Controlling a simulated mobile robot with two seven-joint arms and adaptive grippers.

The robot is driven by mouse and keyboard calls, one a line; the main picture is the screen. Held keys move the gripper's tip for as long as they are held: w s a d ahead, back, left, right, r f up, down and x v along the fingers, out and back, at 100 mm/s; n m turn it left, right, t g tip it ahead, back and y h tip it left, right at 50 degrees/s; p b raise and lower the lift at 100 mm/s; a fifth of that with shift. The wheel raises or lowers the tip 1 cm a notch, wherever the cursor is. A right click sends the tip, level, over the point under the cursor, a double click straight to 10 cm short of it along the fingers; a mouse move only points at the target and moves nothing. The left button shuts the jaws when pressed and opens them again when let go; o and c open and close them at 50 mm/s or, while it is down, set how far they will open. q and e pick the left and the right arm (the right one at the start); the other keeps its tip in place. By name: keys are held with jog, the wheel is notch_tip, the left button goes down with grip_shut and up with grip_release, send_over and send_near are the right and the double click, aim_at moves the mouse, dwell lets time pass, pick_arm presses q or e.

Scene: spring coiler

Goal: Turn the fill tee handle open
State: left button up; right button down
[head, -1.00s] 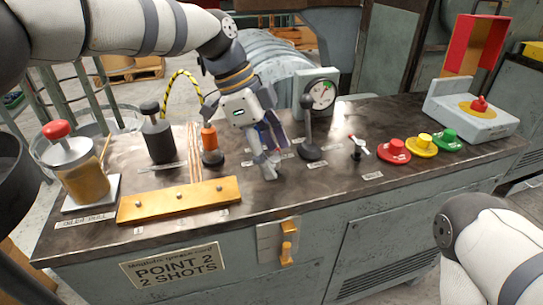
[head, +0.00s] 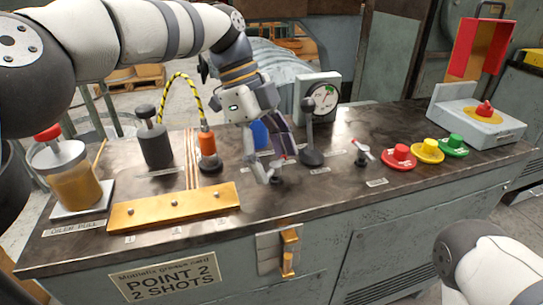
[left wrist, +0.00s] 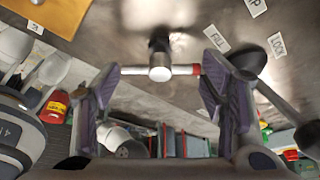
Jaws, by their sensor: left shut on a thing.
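The fill tee handle (left wrist: 185,70) shows in the left wrist view as a short silver crossbar with a red end on a round stem. It lies crosswise between the two purple-padded fingers of my left gripper (left wrist: 163,95), one end against each finger. My left gripper (head: 270,172) is shut on it, low over the bench in the head view, where the fingers mostly hide the tee. A FILL label (left wrist: 216,38) lies beside it on the bench. My right gripper is out of view; only part of the right arm shows.
A black lever (head: 311,155) stands close to the right of the left gripper, before a dial gauge (head: 321,97). Another small red-tipped tee (head: 362,152) is further right. An orange-and-black cylinder (head: 208,150) and a brass bar (head: 172,207) are to the left.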

pick_arm(q)
jog(key=shift+s+d+f, duration=0.1)
jog(key=o, duration=1.1)
jog(key=shift+o, duration=0.2)
